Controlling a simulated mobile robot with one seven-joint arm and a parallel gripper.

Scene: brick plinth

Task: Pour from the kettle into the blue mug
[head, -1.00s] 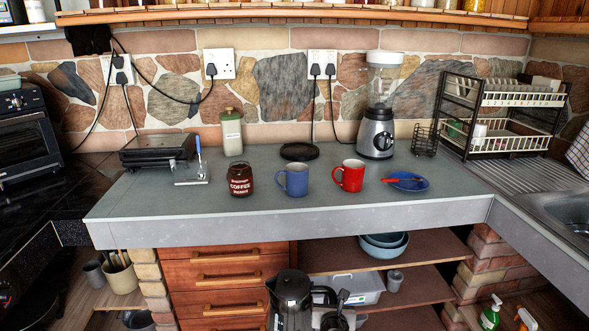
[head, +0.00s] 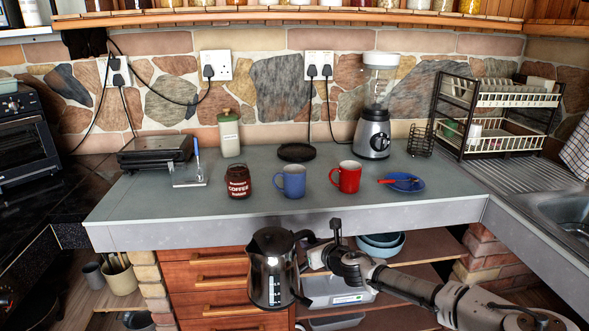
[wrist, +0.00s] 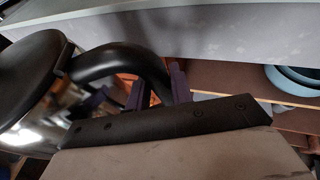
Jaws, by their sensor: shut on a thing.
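The kettle (head: 271,272), silver with a black lid and handle, hangs in front of the counter's front edge, below the counter top, and looks roughly upright. My gripper (head: 306,253) is shut on its black handle. In the wrist view, the kettle (wrist: 30,110) is at the left, and the purple-grey fingers of my gripper (wrist: 158,90) are at the handle. The blue mug (head: 292,181) stands upright on the counter near the front edge, above and slightly right of the kettle in the head view. Its inside is not clearly visible.
A red mug (head: 346,177) stands right of the blue mug, and a coffee jar (head: 238,181) left of it.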

